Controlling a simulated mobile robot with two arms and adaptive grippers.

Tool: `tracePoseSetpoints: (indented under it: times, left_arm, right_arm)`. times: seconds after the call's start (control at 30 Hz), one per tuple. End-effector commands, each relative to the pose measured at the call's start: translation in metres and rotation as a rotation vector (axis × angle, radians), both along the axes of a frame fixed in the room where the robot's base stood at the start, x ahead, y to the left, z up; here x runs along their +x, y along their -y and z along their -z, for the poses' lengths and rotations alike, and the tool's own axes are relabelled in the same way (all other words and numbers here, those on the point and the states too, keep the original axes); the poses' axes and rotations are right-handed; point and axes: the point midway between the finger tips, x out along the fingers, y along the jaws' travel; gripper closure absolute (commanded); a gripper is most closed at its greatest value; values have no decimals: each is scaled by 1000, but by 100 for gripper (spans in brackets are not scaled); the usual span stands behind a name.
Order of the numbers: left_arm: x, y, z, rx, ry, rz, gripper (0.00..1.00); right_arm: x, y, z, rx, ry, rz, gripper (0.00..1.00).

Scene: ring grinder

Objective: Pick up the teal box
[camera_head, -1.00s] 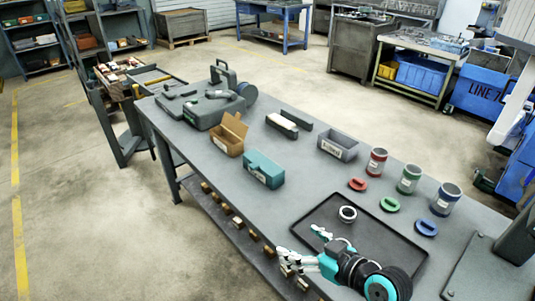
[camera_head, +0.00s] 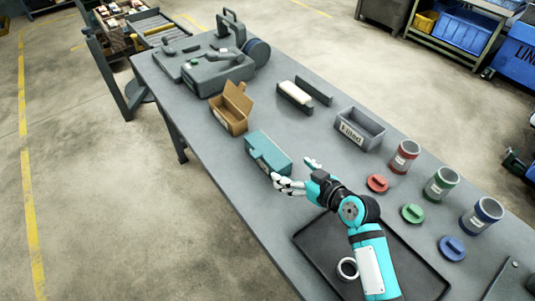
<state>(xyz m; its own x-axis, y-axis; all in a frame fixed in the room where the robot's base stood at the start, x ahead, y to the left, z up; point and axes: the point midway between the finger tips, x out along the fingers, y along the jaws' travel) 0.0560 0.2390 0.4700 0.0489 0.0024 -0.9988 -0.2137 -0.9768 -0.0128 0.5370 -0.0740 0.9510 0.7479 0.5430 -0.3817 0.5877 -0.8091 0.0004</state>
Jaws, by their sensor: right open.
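The teal box (camera_head: 266,150) sits on the grey table (camera_head: 215,142), left of the middle, with a pale label on its front side. My right gripper (camera_head: 300,174) is just right of the box's near right end. Its fingers are spread open and empty, one on the near side and one toward the far side. I cannot tell whether a finger touches the box. My left gripper does not show.
An open brown cardboard box (camera_head: 232,110) stands left of the teal box. A grey bin (camera_head: 360,128) is to the right at the back. A black tray (camera_head: 312,240) with a metal ring (camera_head: 347,268) lies under my arm. Red, green and blue cans (camera_head: 404,156) with lids stand at right.

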Motion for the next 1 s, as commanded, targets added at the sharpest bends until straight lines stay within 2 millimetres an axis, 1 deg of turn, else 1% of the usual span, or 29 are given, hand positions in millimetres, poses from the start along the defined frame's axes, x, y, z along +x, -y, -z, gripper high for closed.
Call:
tracePoseSetpoints:
  times: [0.03,0.13,0.3,0.37,0.47,0.63,0.7,0.83,1.0]
  left_arm:
    - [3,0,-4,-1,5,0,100]
    - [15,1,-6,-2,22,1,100]
    - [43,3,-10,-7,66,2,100]
    - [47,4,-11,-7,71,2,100]
    - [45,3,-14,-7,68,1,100]
    - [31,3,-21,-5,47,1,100]
    - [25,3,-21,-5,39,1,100]
    - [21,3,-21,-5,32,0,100]
    - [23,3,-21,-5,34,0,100]
  right_arm:
    - [8,-6,1,3,-1,0,14]
    - [20,-14,8,1,-1,1,14]
    - [30,-21,15,0,0,1,14]
    - [32,-22,15,0,0,1,14]
    - [39,-25,17,1,-1,1,14]
    - [58,-33,24,2,-3,0,14]
    - [65,-37,29,1,-1,0,14]
    - [72,-42,34,0,-1,0,14]
    - [74,-43,36,-1,-1,1,14]
